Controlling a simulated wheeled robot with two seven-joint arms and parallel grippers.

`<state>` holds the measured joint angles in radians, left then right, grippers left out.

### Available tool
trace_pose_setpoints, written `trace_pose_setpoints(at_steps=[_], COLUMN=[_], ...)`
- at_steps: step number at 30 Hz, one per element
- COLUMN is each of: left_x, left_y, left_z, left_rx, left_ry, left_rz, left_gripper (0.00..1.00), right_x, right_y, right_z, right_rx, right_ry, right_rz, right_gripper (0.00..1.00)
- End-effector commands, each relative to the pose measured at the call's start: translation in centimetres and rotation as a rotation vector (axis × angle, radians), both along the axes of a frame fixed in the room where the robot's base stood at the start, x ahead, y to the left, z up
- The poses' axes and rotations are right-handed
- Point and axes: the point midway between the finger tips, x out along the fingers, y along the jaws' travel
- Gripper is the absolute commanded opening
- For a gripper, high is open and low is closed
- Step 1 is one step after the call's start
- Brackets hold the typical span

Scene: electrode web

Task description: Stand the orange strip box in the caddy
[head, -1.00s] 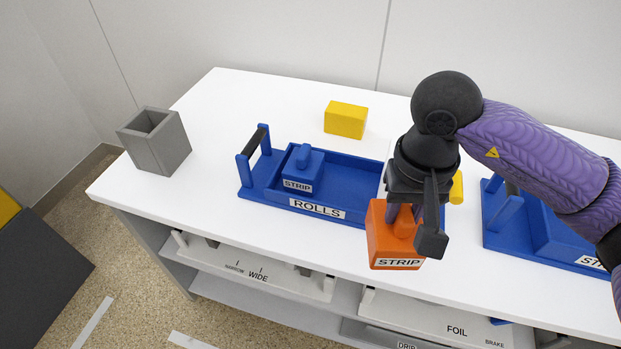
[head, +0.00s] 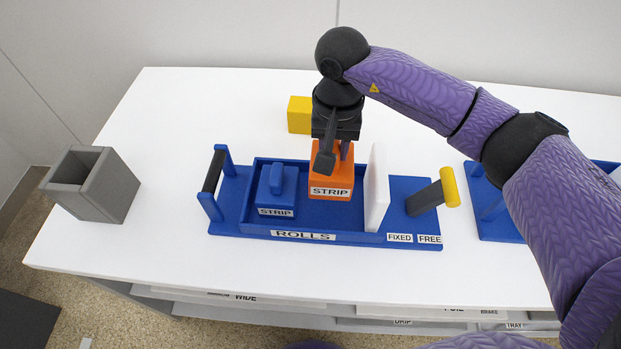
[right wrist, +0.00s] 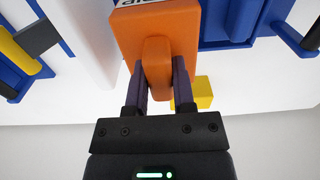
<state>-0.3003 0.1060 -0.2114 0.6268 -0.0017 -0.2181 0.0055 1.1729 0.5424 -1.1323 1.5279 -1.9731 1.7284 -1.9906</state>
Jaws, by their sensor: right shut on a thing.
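The orange strip box (head: 330,177) is upright, its STRIP label facing the front. My right gripper (head: 335,150) is shut on its top knob, which also shows in the right wrist view (right wrist: 157,55). The box is at the middle of the blue caddy (head: 340,238) labelled ROLLS, right of the blue strip box (head: 276,190) and left of the white upright plate (head: 377,187). I cannot tell whether its base touches the caddy floor. My left gripper is not in view.
A yellow block (head: 299,115) stands behind the caddy and a grey open-topped bin (head: 107,190) at the left. A grey bar with a yellow end (head: 450,187) is at the caddy's right. A second blue caddy (head: 497,228) lies partly behind my right arm.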

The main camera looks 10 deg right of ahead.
Motion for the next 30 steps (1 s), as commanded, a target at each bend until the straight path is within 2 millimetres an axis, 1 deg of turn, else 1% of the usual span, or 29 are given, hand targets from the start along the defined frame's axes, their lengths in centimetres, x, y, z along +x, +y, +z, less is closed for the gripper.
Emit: trace_pose_setpoints(at_steps=[1, 3, 8, 12, 18, 22, 23, 24, 26, 27, 28, 30], left_x=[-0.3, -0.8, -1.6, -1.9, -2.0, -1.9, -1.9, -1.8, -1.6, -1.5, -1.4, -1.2], left_y=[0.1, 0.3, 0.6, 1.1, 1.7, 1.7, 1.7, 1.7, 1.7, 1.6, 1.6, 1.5], left_z=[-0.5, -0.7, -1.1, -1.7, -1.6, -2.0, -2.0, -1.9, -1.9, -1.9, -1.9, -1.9], left_rx=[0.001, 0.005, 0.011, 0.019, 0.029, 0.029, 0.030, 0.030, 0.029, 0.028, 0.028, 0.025], left_ry=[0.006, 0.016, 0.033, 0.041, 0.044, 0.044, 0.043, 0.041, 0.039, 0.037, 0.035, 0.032], left_rz=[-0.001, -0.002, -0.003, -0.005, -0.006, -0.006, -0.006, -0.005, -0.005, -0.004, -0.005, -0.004], left_gripper=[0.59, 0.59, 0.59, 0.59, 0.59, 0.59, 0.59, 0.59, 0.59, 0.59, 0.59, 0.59], right_x=[-0.1, -0.1, -0.1, -0.1, 0.0, 0.0, 0.0, 0.0, 0.0, 0.0, 0.0, 0.0], right_y=[0.0, 0.0, 0.0, 0.0, 0.0, 0.0, 0.0, 0.0, 0.0, 0.0, 0.0, 0.0], right_z=[-1.6, -3.0, -5.3, -7.8, -7.7, -8.0, -8.1, -8.0, -7.9, -7.9, -7.9, -7.9], right_rx=[0.000, 0.000, 0.000, 0.000, 0.000, 0.000, 0.000, 0.000, 0.000, 0.000, 0.000, 0.000], right_ry=[0.005, 0.003, 0.003, 0.003, -0.001, -0.001, -0.001, -0.001, -0.001, -0.001, -0.001, 0.000], right_rz=[-0.001, -0.002, -0.001, 0.000, 0.000, 0.000, 0.000, 0.000, 0.000, 0.000, 0.000, 0.000], right_gripper=[0.00, 0.00, 0.00, 0.00, 0.00, 0.00, 0.33, 0.42, 0.55, 0.63, 0.67, 0.67])
